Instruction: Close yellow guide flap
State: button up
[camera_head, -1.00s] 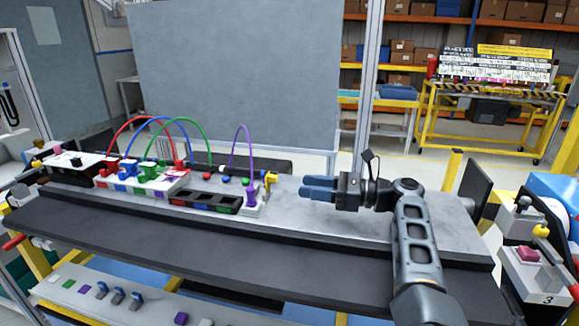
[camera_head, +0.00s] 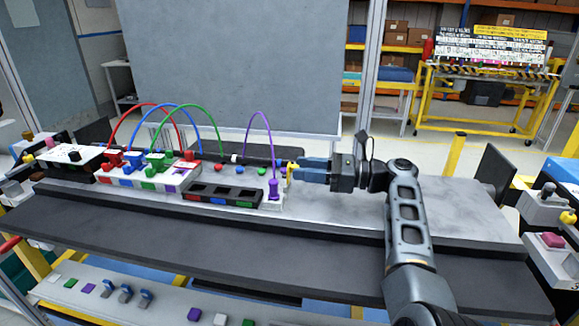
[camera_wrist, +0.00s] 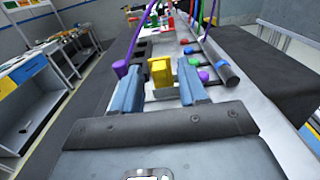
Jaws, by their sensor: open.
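The yellow guide flap (camera_head: 290,172) stands at the right end of the module, beside the white block with the purple plug (camera_head: 273,188). In the wrist view the flap (camera_wrist: 160,73) shows as a yellow block just ahead of my fingers and between them. My gripper (camera_head: 305,170) points left at the flap, its blue fingertips right by it. In the wrist view my gripper (camera_wrist: 160,88) is open, one blue finger on each side of the flap. I cannot tell whether either finger touches it.
Red, blue, green and purple cables arch over the module. A black tray (camera_head: 222,194) with open compartments lies left of the purple plug. Several coloured knobs on a dark bar (camera_wrist: 222,72) lie close to my right finger. The grey bench top (camera_head: 350,208) is clear on the right.

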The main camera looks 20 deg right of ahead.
jog(key=shift+a, duration=0.1)
jog(key=shift+c, duration=0.4)
jog(key=shift+w, duration=0.1)
grip_shut()
